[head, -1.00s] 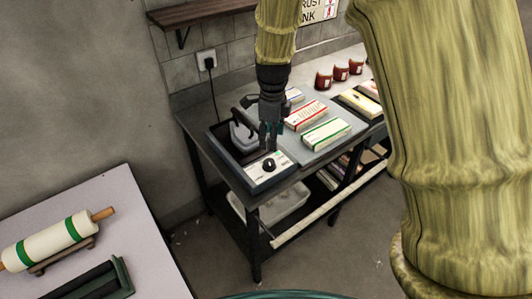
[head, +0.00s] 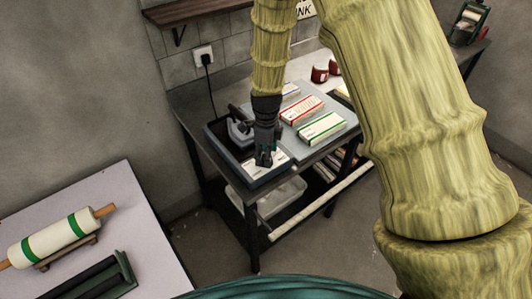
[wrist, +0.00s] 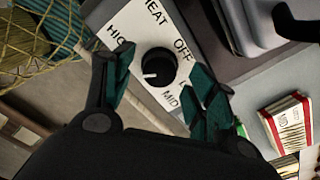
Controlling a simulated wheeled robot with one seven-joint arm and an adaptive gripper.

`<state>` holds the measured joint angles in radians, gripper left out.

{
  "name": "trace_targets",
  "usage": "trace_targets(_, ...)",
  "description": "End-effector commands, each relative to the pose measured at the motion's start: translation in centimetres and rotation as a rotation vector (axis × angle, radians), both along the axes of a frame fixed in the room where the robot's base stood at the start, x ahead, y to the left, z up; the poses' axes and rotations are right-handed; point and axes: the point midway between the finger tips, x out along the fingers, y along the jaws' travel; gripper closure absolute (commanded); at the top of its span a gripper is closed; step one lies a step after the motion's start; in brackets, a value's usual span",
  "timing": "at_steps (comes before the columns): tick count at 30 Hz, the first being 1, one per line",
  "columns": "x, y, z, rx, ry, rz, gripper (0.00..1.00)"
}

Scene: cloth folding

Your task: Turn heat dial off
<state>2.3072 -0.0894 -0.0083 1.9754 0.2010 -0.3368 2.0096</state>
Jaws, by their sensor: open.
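The round black heat dial (wrist: 158,67) sits on a white label plate (wrist: 125,28) in the wrist view. HIGH, HEAT, OFF and MID are printed around it. The dial's short white mark points left in the wrist view, away from OFF. My gripper (wrist: 165,72) is open, with its green-padded fingers on either side of the dial and visible gaps between. In the head view my gripper (head: 264,160) is pointed down over the front of the dark heating unit (head: 262,183) and hides the dial. Whether the fingertips reach down to dial height is unclear.
A grey block-shaped part with a black handle (head: 240,130) stands behind my gripper. Boxes with red (head: 302,108) and green (head: 321,128) stripes lie to the right. A net (wrist: 40,50) shows in the wrist view.

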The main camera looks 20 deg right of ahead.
Motion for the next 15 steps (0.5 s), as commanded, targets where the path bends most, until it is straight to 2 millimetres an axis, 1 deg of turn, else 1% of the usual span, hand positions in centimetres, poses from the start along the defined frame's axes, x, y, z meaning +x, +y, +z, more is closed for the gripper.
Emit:
trace_targets(6, -0.05, -0.03, -0.94, 0.000, 0.001, 0.000, 0.43)
trace_targets(15, -0.03, -0.04, -1.09, 0.000, 0.000, 0.000, 0.43)
